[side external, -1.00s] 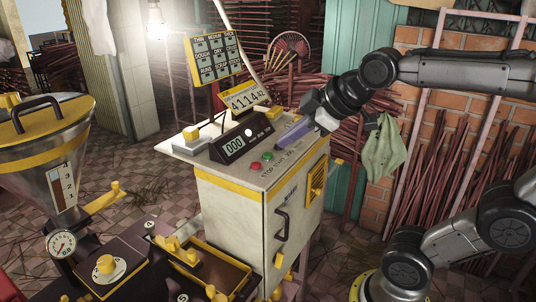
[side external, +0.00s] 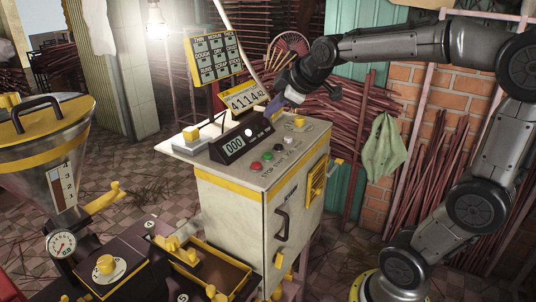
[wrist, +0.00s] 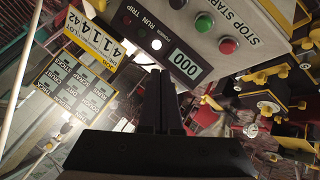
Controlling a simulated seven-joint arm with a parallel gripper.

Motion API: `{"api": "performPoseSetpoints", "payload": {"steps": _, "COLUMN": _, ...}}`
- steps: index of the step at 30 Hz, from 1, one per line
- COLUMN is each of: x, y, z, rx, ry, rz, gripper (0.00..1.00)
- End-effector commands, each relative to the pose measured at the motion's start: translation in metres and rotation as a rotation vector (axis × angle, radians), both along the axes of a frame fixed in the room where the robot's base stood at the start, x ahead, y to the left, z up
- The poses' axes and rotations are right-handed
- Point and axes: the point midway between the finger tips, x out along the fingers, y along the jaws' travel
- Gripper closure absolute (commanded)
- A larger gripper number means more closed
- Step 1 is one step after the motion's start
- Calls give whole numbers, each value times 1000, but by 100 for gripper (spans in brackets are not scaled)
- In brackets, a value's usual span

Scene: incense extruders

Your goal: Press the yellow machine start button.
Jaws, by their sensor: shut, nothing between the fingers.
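The machine (side external: 235,215) is a pale cabinet with yellow trim and a sloped control panel on top. A green button (side external: 267,156) and a red button (side external: 256,166) stand near the panel's front edge, above STOP and START lettering. In the wrist view, the green button (wrist: 204,22) lines up with START and the red button (wrist: 228,45) with STOP. A yellow knob (side external: 300,121) sits at the panel's back right. My gripper (side external: 271,109) is shut and empty, above the panel's rear near the digital display. Its fingers also show in the wrist view (wrist: 160,98), apart from the buttons.
A black display box (side external: 240,138) reads 000 on the panel. A yellow-framed number sign (side external: 245,97) and a settings board (side external: 213,57) stand close behind my gripper. A hopper (side external: 40,130) stands left.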

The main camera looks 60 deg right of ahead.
Motion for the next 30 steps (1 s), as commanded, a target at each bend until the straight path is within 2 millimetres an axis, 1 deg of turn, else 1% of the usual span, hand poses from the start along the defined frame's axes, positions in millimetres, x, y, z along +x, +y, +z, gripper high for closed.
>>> {"api": "performPoseSetpoints", "payload": {"steps": 5, "x": -1, "y": 0, "z": -17, "rx": 1, "ry": 3, "rz": 0, "gripper": 100}}
{"api": "performPoseSetpoints", "payload": {"steps": 12, "x": -1, "y": 0, "z": -50, "rx": 1, "ry": 4, "rz": 0, "gripper": 100}}
{"api": "performPoseSetpoints", "payload": {"steps": 18, "x": 0, "y": 0, "z": -72, "rx": 1, "ry": 3, "rz": 0, "gripper": 100}}
{"api": "performPoseSetpoints", "payload": {"steps": 24, "x": 0, "y": 0, "z": -83, "rx": 0, "ry": 1, "rz": 0, "gripper": 100}}
{"api": "performPoseSetpoints", "payload": {"steps": 30, "x": 0, "y": 0, "z": -86, "rx": 0, "ry": 0, "rz": 0, "gripper": 100}}
